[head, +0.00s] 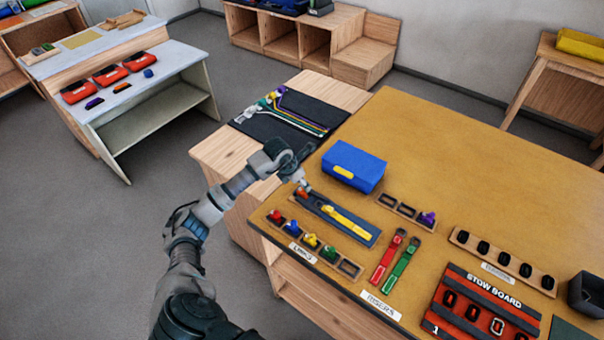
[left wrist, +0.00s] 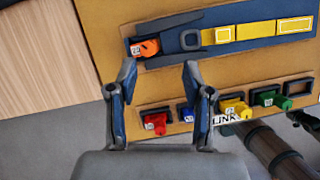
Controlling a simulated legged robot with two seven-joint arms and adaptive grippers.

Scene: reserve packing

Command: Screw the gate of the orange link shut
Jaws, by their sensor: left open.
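The orange link (head: 301,193) sits at the left end of a dark blue tray (head: 368,239); it also shows in the left wrist view (left wrist: 146,48). A yellow strap (head: 345,221) lies along the rest of the tray. The gate of the link is too small to make out. My left gripper (head: 305,183) is over that end of the tray. In the left wrist view its two fingers (left wrist: 160,75) stand apart with nothing between them, and the orange link lies just beyond their tips. My right gripper is not in view.
A rack labelled LINKS (head: 294,231) holds red, blue, yellow and green links in front of the tray. A blue box (head: 353,165) stands behind it. Red and green straps (head: 400,265) lie to the right, beside the stow board (head: 485,305).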

